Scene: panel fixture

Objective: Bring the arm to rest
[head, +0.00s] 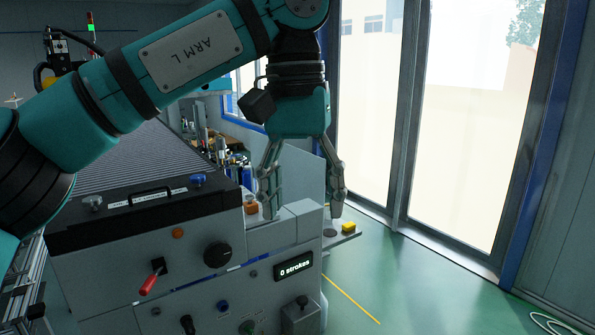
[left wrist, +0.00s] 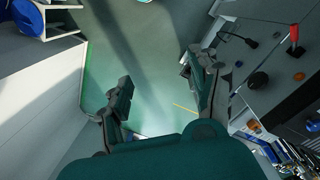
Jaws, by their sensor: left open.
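My left arm, marked "ARM L", comes in from the left in the head view and bends down over the right end of the panel fixture (head: 150,262). My left gripper (head: 303,208) points down with its fingers spread apart, and nothing shows between them. In the left wrist view my left gripper (left wrist: 158,95) is also open, with green floor between the fingers. The fixture's panel shows at the upper right there, with its red-handled lever (left wrist: 295,35). My right gripper is in neither view.
The fixture's front carries a red lever (head: 149,281), a black knob (head: 217,255) and a display (head: 294,267) reading "0 strokes". Open green floor (head: 420,290) lies to the right, before glazed doors (head: 460,120).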

